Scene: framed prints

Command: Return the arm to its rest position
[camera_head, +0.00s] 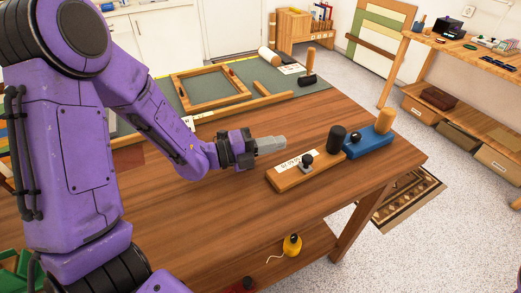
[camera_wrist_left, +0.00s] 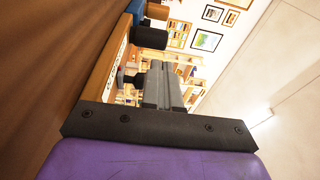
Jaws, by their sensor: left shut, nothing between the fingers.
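My purple left arm comes in from the left in the head view. Its gripper (camera_head: 271,145) is shut and empty, held over the wooden table (camera_head: 220,215). The grey fingers point right, toward a wooden block (camera_head: 310,172) with a white label and a small dark knob. In the left wrist view the closed fingers (camera_wrist_left: 161,82) show in the middle, with the table along the left side. My right gripper is out of view.
A black cylinder (camera_head: 337,139) stands by a blue block (camera_head: 369,142) at the table's right end. A wooden frame (camera_head: 211,88) lies on a green mat behind. A yellow object (camera_head: 292,245) sits on the lower shelf. The table front is clear.

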